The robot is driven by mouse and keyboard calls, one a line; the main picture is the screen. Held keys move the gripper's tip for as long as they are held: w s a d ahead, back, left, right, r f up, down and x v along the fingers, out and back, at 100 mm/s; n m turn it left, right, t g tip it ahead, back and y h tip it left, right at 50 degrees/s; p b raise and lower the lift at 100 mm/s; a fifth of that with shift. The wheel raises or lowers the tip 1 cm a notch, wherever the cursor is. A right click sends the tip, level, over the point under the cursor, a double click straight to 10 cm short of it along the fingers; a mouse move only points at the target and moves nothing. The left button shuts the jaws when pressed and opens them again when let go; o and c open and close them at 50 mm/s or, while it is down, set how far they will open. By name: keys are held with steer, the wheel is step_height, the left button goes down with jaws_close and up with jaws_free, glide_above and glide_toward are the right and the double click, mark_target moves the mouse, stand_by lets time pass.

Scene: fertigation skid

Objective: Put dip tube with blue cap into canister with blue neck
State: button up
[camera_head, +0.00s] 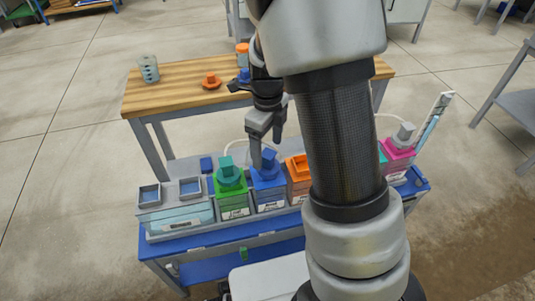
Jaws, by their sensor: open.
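The canister with blue neck (269,198) stands in the row on the blue-topped bench, between a green-capped and an orange-capped canister. A blue cap (267,173) with a block-shaped grip sits on top of it and looks roughly upright. No tube shows below this cap; whether one hangs inside the canister is hidden. My gripper (266,146) is open, pointing down just above the blue cap, with one finger beside the cap's grip block. Whether a finger touches the block cannot be told.
The green-capped canister (232,202) and orange-capped canister (297,178) stand close on both sides. A pink canister (398,163) is at the right, partly behind my arm. A wooden table (180,95) behind holds an orange cap (211,81) and a grey cylinder (149,69).

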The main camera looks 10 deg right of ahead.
step_height(320, 180, up, 11)
steer(key=p, duration=0.3)
steer(key=shift+r, duration=0.2)
